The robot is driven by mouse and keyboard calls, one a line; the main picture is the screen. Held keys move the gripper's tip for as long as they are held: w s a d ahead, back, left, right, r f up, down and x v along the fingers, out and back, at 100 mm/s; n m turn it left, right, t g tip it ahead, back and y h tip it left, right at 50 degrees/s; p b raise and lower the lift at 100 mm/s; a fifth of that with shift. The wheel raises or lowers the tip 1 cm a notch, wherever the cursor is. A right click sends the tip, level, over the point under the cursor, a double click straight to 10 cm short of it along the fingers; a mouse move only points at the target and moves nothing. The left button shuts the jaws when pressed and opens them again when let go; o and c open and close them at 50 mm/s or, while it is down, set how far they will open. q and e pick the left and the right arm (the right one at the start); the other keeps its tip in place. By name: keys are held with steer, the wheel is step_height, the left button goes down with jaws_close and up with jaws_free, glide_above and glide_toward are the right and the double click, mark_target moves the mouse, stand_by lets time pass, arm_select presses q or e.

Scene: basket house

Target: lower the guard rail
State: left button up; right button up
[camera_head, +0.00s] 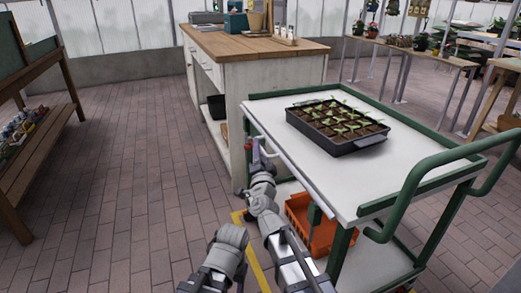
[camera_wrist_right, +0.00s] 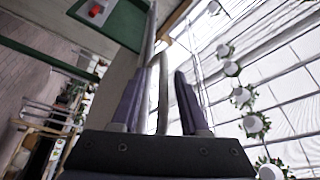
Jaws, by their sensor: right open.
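The guard rail (camera_head: 290,166) is a thin pale bar along the left long side of the cart (camera_head: 265,110), which has a white top and green frame. It runs near the level of the top. My right gripper (camera_head: 257,147) is at the rail's far part, beside the cart's edge. In the right wrist view its two dark fingers (camera_wrist_right: 158,98) are apart, and the pale rail (camera_wrist_right: 163,95) runs between them. Whether either finger touches it I cannot tell. A small red part (camera_wrist_right: 97,9) shows on green framing in that view. My left gripper is out of view.
A black tray of seedlings (camera_head: 360,144) stands on the cart top. An orange crate (camera_head: 318,232) is on the cart's lower shelf. A wooden-topped cabinet (camera_head: 245,47) stands close behind the cart. The brick floor to the left is clear up to a wooden bench (camera_head: 40,160).

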steer(key=b+v, duration=0.1)
steer(key=v, duration=0.6)
steer(key=shift+s, duration=0.25)
steer(key=shift+f, duration=0.1)
